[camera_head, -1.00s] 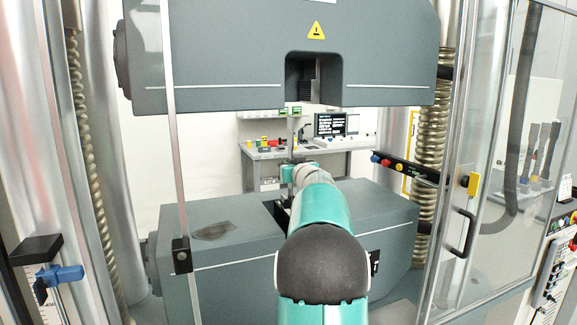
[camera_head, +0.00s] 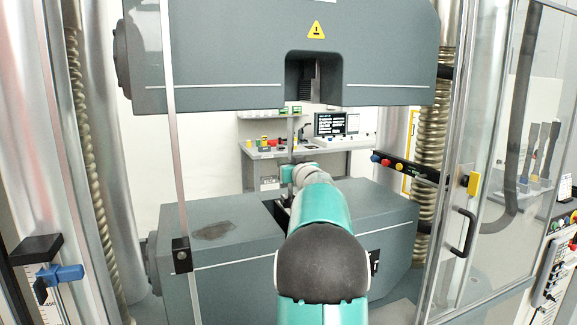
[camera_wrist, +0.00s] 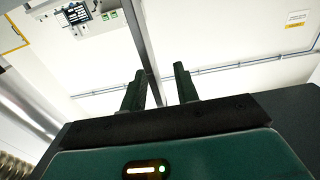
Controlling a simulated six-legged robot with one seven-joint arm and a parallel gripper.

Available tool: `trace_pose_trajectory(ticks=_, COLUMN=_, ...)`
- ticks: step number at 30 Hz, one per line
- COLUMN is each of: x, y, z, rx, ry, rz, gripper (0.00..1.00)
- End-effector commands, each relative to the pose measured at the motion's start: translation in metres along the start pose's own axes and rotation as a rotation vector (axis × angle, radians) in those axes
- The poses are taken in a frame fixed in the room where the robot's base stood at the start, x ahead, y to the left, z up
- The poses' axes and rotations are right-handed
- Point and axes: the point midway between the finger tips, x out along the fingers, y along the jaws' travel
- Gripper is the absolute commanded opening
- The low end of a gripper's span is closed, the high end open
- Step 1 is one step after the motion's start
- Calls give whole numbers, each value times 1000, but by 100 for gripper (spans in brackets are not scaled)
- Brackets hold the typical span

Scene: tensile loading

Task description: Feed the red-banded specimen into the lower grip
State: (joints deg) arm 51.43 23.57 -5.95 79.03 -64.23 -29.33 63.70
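A thin grey bar, which looks like the specimen (camera_head: 291,130), stands upright above the lower grip block (camera_head: 215,209). Its lower end is hidden by my arm and gripper, and no red band can be made out. The dark slot of the lower grip (camera_head: 272,208) is partly hidden behind my arm. My gripper (camera_head: 289,174) is at the bar, above the slot. In the wrist view the bar (camera_wrist: 140,35) runs between the two fingers of my gripper (camera_wrist: 160,84). It is close to the left finger, with a clear gap to the right finger.
The upper block (camera_head: 215,60) with its notched grip (camera_head: 314,75) hangs above. A clear guard door (camera_head: 500,150) stands at the right, and a thin upright bar (camera_head: 175,130) at the left. A bench (camera_head: 260,153) with a monitor is behind.

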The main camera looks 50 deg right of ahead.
Motion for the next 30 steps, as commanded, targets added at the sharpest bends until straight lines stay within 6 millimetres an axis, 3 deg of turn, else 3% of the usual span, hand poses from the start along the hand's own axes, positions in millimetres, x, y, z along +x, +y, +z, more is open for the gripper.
trace_pose_trajectory(ticks=8, x=-7, y=0, z=-4, rx=0, ry=-2, rz=1, gripper=31)
trace_pose_trajectory(ticks=30, x=-136, y=0, z=-6, rx=0, ry=0, rz=2, gripper=31)
